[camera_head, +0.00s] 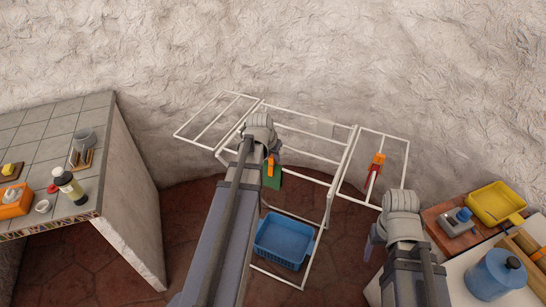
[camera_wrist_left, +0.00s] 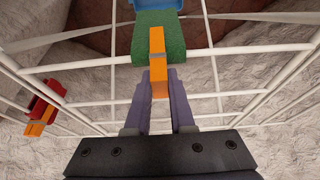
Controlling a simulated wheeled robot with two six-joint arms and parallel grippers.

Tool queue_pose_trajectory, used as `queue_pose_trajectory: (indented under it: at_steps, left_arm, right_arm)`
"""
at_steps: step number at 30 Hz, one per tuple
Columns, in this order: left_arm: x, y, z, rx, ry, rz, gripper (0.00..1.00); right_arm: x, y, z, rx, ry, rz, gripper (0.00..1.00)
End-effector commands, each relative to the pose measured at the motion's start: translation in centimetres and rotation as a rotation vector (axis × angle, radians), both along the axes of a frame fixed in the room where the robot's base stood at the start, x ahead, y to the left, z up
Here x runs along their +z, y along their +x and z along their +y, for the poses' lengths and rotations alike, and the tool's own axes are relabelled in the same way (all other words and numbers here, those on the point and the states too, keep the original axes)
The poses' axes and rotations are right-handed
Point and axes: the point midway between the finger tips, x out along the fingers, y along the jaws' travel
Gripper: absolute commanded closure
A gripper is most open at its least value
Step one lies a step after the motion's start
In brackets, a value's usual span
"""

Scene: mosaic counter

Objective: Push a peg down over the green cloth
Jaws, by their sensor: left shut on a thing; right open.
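The green cloth (camera_head: 272,179) hangs on a rail of the white drying rack; it also shows in the left wrist view (camera_wrist_left: 190,36). My left gripper (camera_wrist_left: 159,90) is shut on an orange peg (camera_wrist_left: 158,55), with a finger on each side of it. The peg's far end overlaps the cloth in the left wrist view; I cannot tell whether it grips the rail. In the head view the peg (camera_head: 271,160) shows just above the cloth, and my wrist partly hides it. My right gripper (camera_head: 374,243) is open and empty, away from the cloth.
The white rack (camera_head: 347,163) spreads its wings by the wall. A red cloth with an orange peg (camera_head: 378,158) hangs on its right wing. A blue basket (camera_head: 283,243) sits below. Counters with tools, bottles and a yellow pan (camera_head: 495,203) flank both sides.

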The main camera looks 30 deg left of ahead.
Motion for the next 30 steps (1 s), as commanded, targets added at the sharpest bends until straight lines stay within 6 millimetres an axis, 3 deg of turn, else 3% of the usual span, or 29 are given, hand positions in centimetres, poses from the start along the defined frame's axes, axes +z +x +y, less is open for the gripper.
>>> queue_pose_trajectory:
  at_steps: [1, 2, 11, 22, 30]
  left_arm:
    - [0.0, 0.0, 0.0, 0.000, 0.000, 0.000, 1.00]
    - [0.0, 0.0, 0.0, 0.000, 0.000, 0.000, 0.76]
    - [0.0, 0.0, 0.0, 0.000, 0.000, 0.000, 0.44]
    - [0.4, -0.1, 0.0, 0.000, 0.000, 0.000, 0.44]
    - [2.8, -1.0, -0.1, 0.000, 0.000, 0.000, 0.44]
  right_arm:
    - [0.0, 0.0, 0.0, 0.000, 0.000, 0.000, 0.31]
    - [0.0, 0.0, 0.0, 0.000, 0.000, 0.000, 0.31]
    - [0.0, 0.0, 0.0, 0.000, 0.000, 0.000, 0.31]
    - [0.4, 0.0, 0.0, 0.000, 0.000, 0.000, 0.31]
    - [2.8, 0.0, 0.0, 0.000, 0.000, 0.000, 0.31]
